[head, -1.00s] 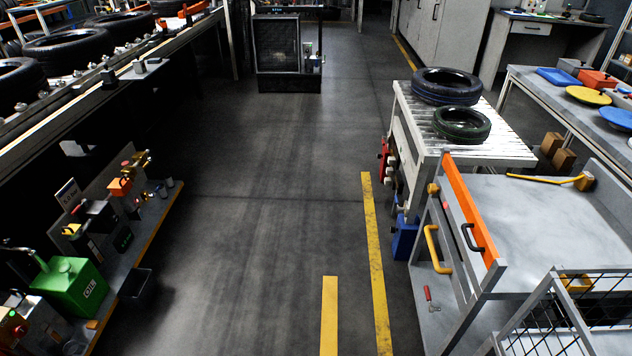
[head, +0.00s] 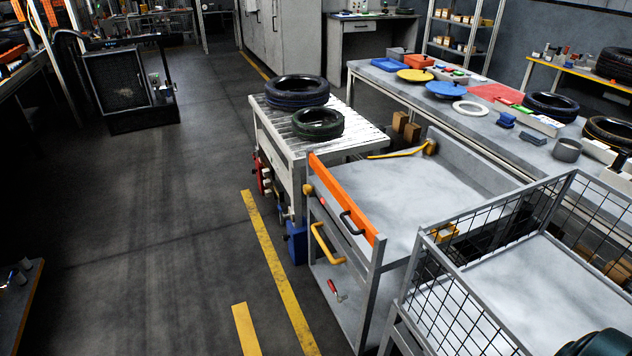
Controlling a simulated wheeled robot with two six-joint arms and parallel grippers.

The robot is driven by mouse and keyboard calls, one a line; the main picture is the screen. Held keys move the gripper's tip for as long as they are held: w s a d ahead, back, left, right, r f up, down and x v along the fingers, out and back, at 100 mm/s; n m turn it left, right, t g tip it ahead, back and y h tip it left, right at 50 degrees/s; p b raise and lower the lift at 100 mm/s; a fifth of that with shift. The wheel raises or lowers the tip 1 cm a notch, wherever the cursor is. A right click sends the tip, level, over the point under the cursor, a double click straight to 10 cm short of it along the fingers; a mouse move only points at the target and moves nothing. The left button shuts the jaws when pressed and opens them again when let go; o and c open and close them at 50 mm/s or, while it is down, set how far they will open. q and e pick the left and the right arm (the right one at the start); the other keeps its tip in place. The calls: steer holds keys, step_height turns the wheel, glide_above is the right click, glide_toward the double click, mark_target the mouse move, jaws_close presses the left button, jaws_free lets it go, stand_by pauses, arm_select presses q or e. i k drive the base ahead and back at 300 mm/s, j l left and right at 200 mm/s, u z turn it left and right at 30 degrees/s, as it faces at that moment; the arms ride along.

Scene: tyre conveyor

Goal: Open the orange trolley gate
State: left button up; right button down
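The orange gate (head: 342,201) runs along the near-left edge of the grey trolley (head: 415,205). It stands upright along the top deck and looks shut. A black handle (head: 351,222) is on its outer face. A yellow bar handle (head: 327,244) is fixed lower on the trolley's side. A mallet with a yellow handle (head: 398,153) lies on the deck near the back. A small red-handled tool (head: 336,290) is on the lower shelf.
A white roller table (head: 258,117) with two tyres (head: 318,123) stands behind the trolley. A wire-mesh cart (head: 470,318) is close on the near right. A long workbench (head: 390,83) lies beyond. The floor (head: 150,230) to the left is clear, with yellow lines.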

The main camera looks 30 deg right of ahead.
mark_target(365, 226)
steer(key=i+j, duration=0.1)
steer(key=i+j+z, duration=0.1)
steer(key=j+z, duration=0.15)
steer(key=z, duration=0.2)
steer(key=i+j+z, duration=0.1)
steer(key=j+z, duration=0.15)
steer(key=z, duration=0.2)
